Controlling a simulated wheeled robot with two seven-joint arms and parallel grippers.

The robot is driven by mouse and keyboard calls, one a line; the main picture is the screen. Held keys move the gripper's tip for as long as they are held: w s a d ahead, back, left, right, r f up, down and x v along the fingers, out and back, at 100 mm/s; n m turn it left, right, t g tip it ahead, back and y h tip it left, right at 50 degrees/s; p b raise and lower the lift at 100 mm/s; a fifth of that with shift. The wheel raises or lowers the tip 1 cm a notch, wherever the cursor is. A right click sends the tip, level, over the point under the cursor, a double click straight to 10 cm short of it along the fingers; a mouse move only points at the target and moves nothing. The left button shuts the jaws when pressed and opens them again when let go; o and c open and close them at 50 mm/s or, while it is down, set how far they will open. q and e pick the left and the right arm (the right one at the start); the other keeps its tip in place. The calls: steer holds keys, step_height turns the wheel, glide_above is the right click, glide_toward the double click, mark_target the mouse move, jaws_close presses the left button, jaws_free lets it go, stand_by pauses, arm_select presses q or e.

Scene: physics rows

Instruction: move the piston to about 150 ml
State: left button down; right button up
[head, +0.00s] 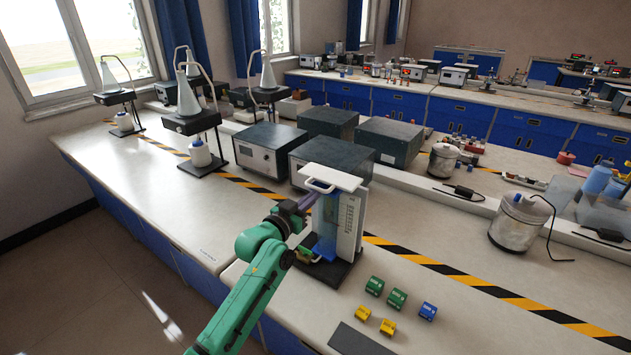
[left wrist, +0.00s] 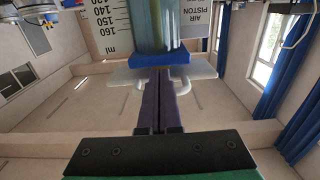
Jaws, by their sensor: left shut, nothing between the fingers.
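The air piston apparatus stands on a black base (head: 328,272) on the bench in the head view. It has a clear bluish cylinder (head: 325,218), a white scale panel (head: 349,225) and a white top plate with a handle (head: 335,178). My left gripper (head: 308,202) is shut and empty, its purple fingers just below the top plate. In the left wrist view the shut fingers (left wrist: 160,80) point at a blue collar (left wrist: 160,59) on the cylinder (left wrist: 154,25). Scale marks up to 160 ml (left wrist: 108,25) show beside it. Contact and the piston's exact reading are unclear. My right gripper is out of view.
Green, blue and yellow small blocks (head: 397,299) lie right of the apparatus. Grey instrument boxes (head: 331,158) stand behind it. A metal vessel (head: 518,222) stands far right. Striped tape (head: 440,267) crosses the bench. The bench left of the apparatus is mostly clear.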

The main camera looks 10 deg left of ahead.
arm_select(q)
step_height(320, 180, up, 8)
steer(key=p, duration=0.6)
steer(key=shift+f, duration=0.15)
stand_by(1.3)
steer(key=f+p+v, duration=0.1)
steer(key=p+v, duration=0.1)
steer(key=v, duration=0.7)
steer(key=shift+f, duration=0.3)
